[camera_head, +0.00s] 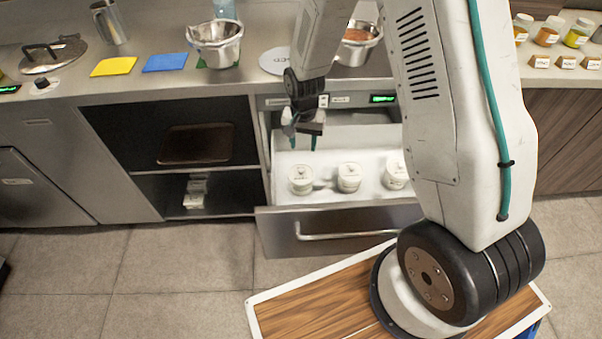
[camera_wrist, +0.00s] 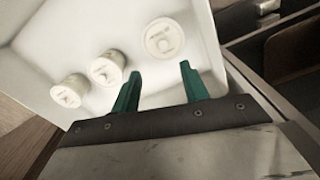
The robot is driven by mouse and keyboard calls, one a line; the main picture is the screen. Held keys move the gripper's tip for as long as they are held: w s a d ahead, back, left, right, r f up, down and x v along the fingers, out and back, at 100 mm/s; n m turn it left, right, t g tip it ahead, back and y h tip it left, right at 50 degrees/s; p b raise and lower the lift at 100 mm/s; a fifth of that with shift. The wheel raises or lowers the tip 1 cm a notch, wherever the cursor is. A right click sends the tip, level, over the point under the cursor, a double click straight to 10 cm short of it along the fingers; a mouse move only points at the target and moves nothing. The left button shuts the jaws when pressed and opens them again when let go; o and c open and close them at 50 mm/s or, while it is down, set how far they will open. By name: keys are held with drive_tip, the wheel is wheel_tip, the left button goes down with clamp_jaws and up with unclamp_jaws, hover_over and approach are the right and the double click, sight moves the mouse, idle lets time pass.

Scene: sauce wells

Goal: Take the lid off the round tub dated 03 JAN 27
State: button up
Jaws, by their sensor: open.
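Three white round tubs with pale lids stand in the open white-lined drawer. The left tub (camera_head: 301,179), the middle tub (camera_head: 349,177) and the right tub (camera_head: 395,174) form a row in the head view. The wrist view shows three lidded tubs too, one near the fingertips (camera_wrist: 163,38) and two further left (camera_wrist: 107,68), (camera_wrist: 70,91). Their lid print is too small to read, so I cannot tell which is dated 03 JAN 27. My gripper (camera_head: 303,143) is open and empty, with green fingers, above the back left of the drawer; its fingers also show in the wrist view (camera_wrist: 158,82).
The drawer front (camera_head: 340,230) is pulled out, its walls around the tubs. Steel bowls (camera_head: 216,45) and a round white disc (camera_head: 275,61) are on the counter above. A dark open shelf (camera_head: 165,135) lies left of the drawer.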

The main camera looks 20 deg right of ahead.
sight(301, 170)
drive_tip(key=shift+m, duration=0.3)
drive_tip(key=f, duration=1.2)
drive_tip(key=shift+w+a+f, duration=0.25)
drive_tip(key=shift+w, duration=0.05)
clamp_jaws()
